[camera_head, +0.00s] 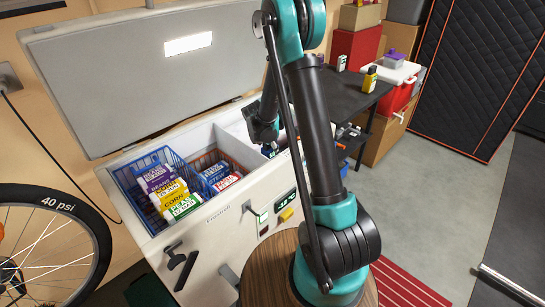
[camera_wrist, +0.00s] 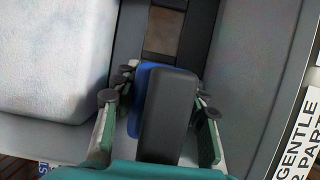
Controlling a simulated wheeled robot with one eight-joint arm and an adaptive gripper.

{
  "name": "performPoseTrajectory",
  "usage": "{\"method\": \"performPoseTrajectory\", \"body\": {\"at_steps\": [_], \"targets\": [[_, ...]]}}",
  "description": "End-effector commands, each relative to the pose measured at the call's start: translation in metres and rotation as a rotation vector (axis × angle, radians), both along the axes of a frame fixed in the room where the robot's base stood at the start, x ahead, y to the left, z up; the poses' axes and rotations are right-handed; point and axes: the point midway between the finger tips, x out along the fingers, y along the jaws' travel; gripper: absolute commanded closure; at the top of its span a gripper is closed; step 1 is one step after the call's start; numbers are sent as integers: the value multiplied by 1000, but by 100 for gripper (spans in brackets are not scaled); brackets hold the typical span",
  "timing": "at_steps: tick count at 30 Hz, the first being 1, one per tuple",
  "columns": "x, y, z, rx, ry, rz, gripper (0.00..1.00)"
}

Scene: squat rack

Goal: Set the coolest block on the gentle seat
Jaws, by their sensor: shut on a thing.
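My gripper (camera_wrist: 160,100) is shut on a dark grey and blue block (camera_wrist: 168,115), seen between its two fingers in the wrist view. In the head view my gripper (camera_head: 267,140) is low over the right section of the open chest freezer (camera_head: 220,218); the held block is not clear there. A white label (camera_wrist: 298,135) reading "GENTLE" and part of another line shows at the right of the wrist view. The surface it marks is cut off. A pale frosted surface (camera_wrist: 55,55) lies to the left of the fingers, and a grey surface (camera_wrist: 255,75) to the right.
The freezer lid (camera_head: 125,75) stands open. A bicycle wheel (camera_head: 95,225) is at left.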

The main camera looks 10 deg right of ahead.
Motion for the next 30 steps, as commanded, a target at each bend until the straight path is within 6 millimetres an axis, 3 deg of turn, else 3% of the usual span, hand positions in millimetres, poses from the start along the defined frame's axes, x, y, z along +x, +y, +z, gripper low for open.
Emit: {"method": "performPoseTrajectory", "body": {"at_steps": [6, 17, 18, 23, 30], "targets": [[0, 0, -27, 0, 0, 0, 100], [0, 0, -30, 0, 0, 0, 100], [0, 0, -31, 0, 0, 0, 55], [0, 0, -31, 0, 0, 0, 37], [0, 0, -30, 0, 0, 0, 37]]}}
